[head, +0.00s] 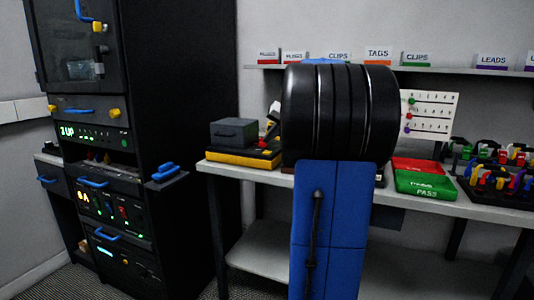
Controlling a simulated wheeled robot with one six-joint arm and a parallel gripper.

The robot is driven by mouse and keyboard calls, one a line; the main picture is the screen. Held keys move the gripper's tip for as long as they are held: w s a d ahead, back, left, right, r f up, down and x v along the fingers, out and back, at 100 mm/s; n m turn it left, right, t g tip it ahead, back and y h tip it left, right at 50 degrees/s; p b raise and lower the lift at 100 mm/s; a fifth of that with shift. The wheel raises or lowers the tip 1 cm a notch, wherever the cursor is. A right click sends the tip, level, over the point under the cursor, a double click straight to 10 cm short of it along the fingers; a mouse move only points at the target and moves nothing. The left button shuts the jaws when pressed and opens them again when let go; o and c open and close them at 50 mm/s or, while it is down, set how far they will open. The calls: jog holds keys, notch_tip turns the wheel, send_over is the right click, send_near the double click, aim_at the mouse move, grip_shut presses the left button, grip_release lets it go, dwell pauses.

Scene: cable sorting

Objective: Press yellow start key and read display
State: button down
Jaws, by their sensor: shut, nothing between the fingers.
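My gripper is not in view; a black joint and blue link of my arm fill the middle of the head view. A black rack cabinet at the left carries a lit green display (68,131) that seems to read "1UP". A lower amber display (82,198) seems to read "6A". A small bluish display (105,252) is lower still and unreadable. Yellow parts on the rack include a right yellow knob (115,112) and an upper yellow piece (97,27). I cannot tell which one, if any, is the start key.
A grey bench (222,173) holds a black-and-yellow tester (243,158) with a red button, partly behind my arm. A green PASS tray (425,184), a red tray (418,165) and bins of coloured cables (493,182) stand at the right. A labelled shelf (450,70) runs above.

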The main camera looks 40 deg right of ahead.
aim_at(269, 153)
jog(key=shift+r, duration=1.7)
jog(key=s+a+f+n+g+y, duration=0.15)
jog(key=s+a+f, duration=0.25)
jog(key=a, duration=1)
jog(key=s+a+f+n+g, duration=0.1)
jog(key=s+a+f+n, duration=0.3)
jog(key=a, duration=0.9)
jog(key=s+a+f+n+g, duration=0.1)
jog(key=s+a+f+n, duration=0.1)
jog(key=s+a+f, duration=0.5)
jog(key=s+a+f+n+g+h, duration=0.1)
jog(key=s+a+f+n, duration=0.1)
jog(key=s+a+f, duration=0.5)
jog(key=s+f, duration=0.3)
jog(key=s, duration=0.3)
jog(key=shift+s+f, duration=0.2)
jog(key=shift+f, duration=0.05)
jog(key=shift+a, duration=0.1)
